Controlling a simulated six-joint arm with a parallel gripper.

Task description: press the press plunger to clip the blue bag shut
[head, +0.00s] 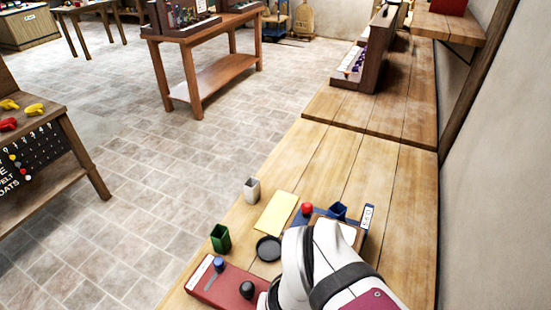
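A small dark blue open-topped bag (337,211) stands at the right of the bench, beside a blue base (320,214) with a white label. A red round knob (307,208) rises at the left end of that base. A red base (228,284) at the near left carries a blue knob (219,265) and a black knob (247,290). I cannot tell which knob is the press plunger. My white arm covers the near middle of the bench and hides what lies under it. My gripper does not show.
A green bag (220,238) and a pale grey bag (251,190) stand along the bench's left edge. A yellow sheet (275,213) and a black round dish (268,248) lie between. A wall (490,200) bounds the right.

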